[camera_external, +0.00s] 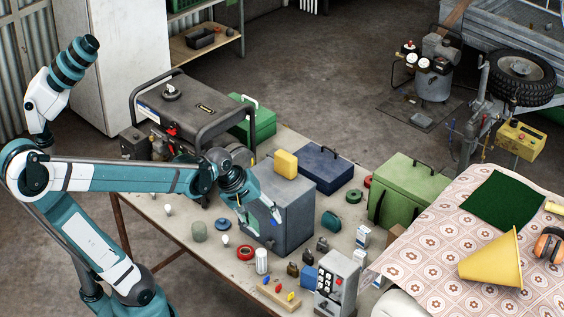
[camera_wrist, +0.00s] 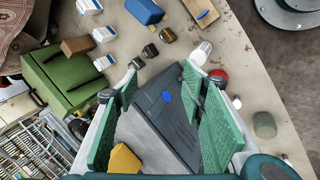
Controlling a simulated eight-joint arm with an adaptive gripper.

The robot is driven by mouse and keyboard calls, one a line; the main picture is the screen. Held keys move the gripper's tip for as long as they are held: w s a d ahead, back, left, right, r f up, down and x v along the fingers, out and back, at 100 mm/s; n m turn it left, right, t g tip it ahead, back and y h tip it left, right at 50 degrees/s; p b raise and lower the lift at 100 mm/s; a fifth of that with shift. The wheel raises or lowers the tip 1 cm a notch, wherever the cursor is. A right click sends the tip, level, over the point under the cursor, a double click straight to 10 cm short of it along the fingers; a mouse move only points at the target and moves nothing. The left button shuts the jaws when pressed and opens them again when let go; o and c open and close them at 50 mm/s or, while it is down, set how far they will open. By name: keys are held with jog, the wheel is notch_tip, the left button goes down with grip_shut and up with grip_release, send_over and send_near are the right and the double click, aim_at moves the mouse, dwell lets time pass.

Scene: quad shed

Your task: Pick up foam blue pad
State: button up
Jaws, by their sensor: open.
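A small blue block (camera_external: 309,279) lies on the table near its front edge, beside the grey switch box. It is the likeliest foam blue pad, but its material cannot be told. It also shows at the top of the wrist view (camera_wrist: 145,11). My gripper (camera_external: 258,212) is open and empty, in front of the large grey box, to the left of and apart from the blue block. In the wrist view, my gripper (camera_wrist: 160,88) has its green fingers spread, with the grey box between them in the picture.
The large grey box (camera_external: 287,205) carries a yellow block (camera_external: 286,163). A dark blue case (camera_external: 325,169), green case (camera_external: 410,187) and generator (camera_external: 190,115) crowd the table. Small bottles, a red tape roll (camera_external: 245,252) and a switch box (camera_external: 338,282) stand near the front. The left front is barer.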

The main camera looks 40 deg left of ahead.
aim_at(310, 271)
jog(key=shift+w+d+f+n+g+h+b, duration=0.6)
jog(key=shift+w+d+f+n, duration=0.2)
jog(key=shift+d+f+n, duration=1.15)
jog(key=shift+w+d+f+n+g+h+b, duration=0.4)
jog(key=shift+w+d+f+n+g+b, duration=0.25)
jog(key=shift+d+f+n, duration=1.3)
jog(key=shift+w+d+f+n+g+h+b, duration=0.75)
jog(key=shift+d+f+n, duration=0.65)
jog(key=shift+d+f, duration=1)
jog(key=shift+w+a+f+t+y, duration=0.1)
jog(key=shift+w+f+t+y, duration=0.05)
jog(key=shift+t+y, duration=0.15)
jog(key=shift+x, duration=1.2)
jog(key=shift+f+b, duration=0.15)
jog(key=shift+b, duration=0.15)
jog(key=shift+b+x, duration=0.9)
jog(key=shift+x, duration=1.6)
jog(key=shift+w, duration=0.15)
jog(key=c, duration=0.8)
